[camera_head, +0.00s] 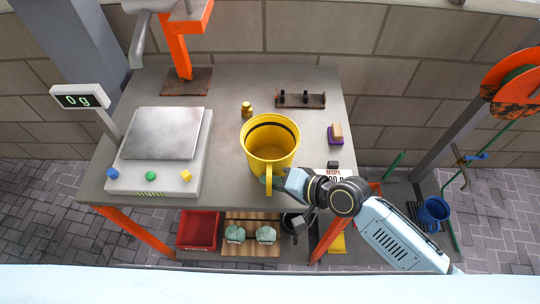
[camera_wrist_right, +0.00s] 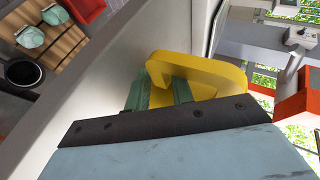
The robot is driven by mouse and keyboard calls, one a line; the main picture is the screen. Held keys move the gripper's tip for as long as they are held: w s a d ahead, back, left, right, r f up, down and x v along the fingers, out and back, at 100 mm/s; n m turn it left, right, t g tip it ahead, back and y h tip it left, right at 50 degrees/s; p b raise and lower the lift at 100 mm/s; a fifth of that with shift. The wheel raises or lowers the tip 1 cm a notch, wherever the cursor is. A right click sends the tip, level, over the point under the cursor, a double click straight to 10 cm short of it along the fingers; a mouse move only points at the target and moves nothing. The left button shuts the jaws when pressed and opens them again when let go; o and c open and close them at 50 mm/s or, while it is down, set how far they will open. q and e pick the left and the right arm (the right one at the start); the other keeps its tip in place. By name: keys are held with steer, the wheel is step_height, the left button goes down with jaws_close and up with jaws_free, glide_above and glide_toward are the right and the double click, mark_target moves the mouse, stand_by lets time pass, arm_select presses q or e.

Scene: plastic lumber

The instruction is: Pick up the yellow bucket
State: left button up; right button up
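The yellow bucket (camera_head: 270,158) stands upright near the front edge of the grey table, with its open top facing up. Its handle (camera_head: 269,180) points toward me, by the table's front edge. My right gripper (camera_head: 268,181) reaches in from the right and is at this handle. In the right wrist view the green fingertips (camera_wrist_right: 160,93) sit on both sides of the yellow handle (camera_wrist_right: 205,70), with no clear gap between them and it. The bucket's underside is hidden. My left gripper is not in view.
A scale (camera_head: 165,133) with colored buttons fills the table's left side. A small brass weight (camera_head: 247,110) stands behind the bucket, a dark rack (camera_head: 300,100) at the back, and a purple-based sponge or brush (camera_head: 336,134) at right. A red bin (camera_head: 198,230) sits below.

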jaws_close()
